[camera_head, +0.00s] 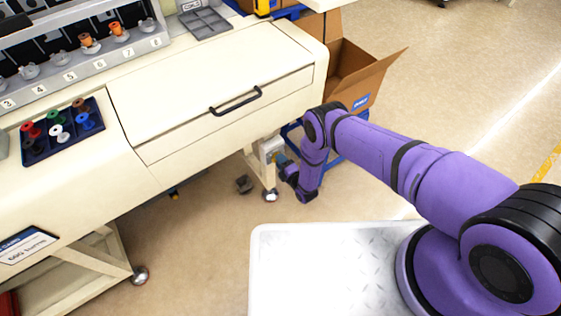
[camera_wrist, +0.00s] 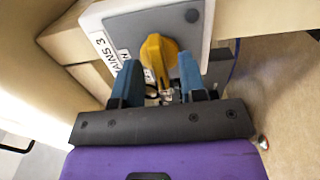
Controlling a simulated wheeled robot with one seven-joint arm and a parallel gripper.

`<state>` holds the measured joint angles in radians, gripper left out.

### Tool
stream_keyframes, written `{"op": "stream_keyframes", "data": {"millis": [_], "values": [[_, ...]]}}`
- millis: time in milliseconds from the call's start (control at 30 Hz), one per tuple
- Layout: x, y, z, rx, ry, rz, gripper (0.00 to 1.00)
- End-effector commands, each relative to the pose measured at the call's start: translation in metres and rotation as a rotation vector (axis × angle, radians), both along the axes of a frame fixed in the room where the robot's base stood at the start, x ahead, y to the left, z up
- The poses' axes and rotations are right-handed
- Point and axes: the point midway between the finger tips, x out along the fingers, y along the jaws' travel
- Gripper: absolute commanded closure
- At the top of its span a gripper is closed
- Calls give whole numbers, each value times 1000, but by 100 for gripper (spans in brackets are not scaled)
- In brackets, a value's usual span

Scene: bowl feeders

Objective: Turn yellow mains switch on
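The yellow mains switch (camera_wrist: 158,53) is a rotary knob on a pale grey box (camera_wrist: 196,45) with a label beginning "MAINS 3" along its left edge. In the wrist view my gripper (camera_wrist: 160,75) points at the knob. Its two blue fingers are apart, one on each side of the knob's lower part. I cannot tell whether either finger touches it. In the head view the box (camera_head: 268,149) sits under the workbench's right end, partly behind my wrist. The knob and fingertips are hidden there.
The cream workbench (camera_head: 160,160) with a black-handled drawer stands close above the box. An open cardboard box (camera_head: 345,75) is behind my arm. A bench leg with a caster (camera_head: 270,194) is close by. The floor to the right is clear.

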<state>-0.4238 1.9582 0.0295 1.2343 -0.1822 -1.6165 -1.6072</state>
Motion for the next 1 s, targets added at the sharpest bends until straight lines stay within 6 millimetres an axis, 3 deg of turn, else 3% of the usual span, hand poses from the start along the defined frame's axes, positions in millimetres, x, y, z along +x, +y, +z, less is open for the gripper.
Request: {"op": "stream_keyframes", "data": {"millis": [267,467,1000], "values": [[2,1,0,0,0,0,62],[1,1,0,0,0,0,100],[1,0,0,98,67,-1,100]]}}
